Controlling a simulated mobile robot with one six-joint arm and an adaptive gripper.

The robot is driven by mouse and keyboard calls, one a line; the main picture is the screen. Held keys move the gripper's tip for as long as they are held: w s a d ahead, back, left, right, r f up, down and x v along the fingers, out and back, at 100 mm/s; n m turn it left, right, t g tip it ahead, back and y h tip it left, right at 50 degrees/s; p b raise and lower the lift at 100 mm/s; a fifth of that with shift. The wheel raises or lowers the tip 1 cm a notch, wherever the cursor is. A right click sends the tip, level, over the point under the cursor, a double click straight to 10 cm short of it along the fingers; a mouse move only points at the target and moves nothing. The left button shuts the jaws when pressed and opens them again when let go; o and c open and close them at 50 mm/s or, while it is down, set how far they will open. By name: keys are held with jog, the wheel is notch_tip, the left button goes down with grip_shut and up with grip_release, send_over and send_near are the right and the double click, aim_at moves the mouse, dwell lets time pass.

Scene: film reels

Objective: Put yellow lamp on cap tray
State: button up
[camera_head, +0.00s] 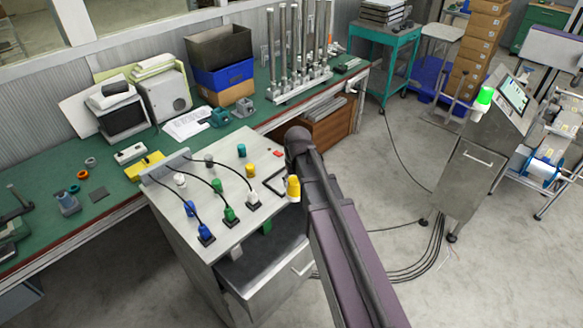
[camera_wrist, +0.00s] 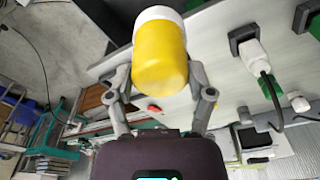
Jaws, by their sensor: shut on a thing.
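The yellow lamp (camera_head: 293,187) has a yellow body with a white end and is near the right edge of the grey cabinet top (camera_head: 215,245). In the wrist view the lamp (camera_wrist: 160,62) is large, with its white end at the top of the picture. My gripper (camera_wrist: 161,82) is shut on its sides. The cabinet top below carries several small coloured caps, including a yellow cap (camera_head: 250,170) and a green cap (camera_head: 217,185). I cannot tell which surface is the cap tray. In the head view my arm hides part of the cabinet's right side.
Cabled plugs in blue (camera_head: 205,231), green (camera_head: 229,213) and white (camera_head: 253,197) stand on the cabinet top. A green workbench (camera_head: 110,205) with metal posts and boxes runs behind it. A steel console (camera_head: 465,175) with a green light stands at right; floor between is mostly clear.

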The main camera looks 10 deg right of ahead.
jog(key=w+f+b, duration=0.1)
jog(key=w, duration=1.1)
jog(key=shift+w+d, duration=0.4)
jog(key=shift+f, duration=0.1)
jog(key=shift+w+f+b, duration=0.35)
jog(key=shift+f+b, duration=0.55)
jog(key=shift+b, duration=0.05)
jog(key=shift+w+f+b, duration=0.3)
jog(key=shift+f+b, duration=0.6)
jog(key=shift+b, duration=0.05)
jog(key=shift+f, duration=0.15)
jog(key=o, duration=1.2)
jog(key=shift+c, duration=0.2)
notch_tip(320, 180, up, 12)
jog(key=s+p, duration=0.1)
jog(key=p, duration=1.1)
jog(key=shift+s+d, duration=0.15)
jog(key=shift+s, duration=0.1)
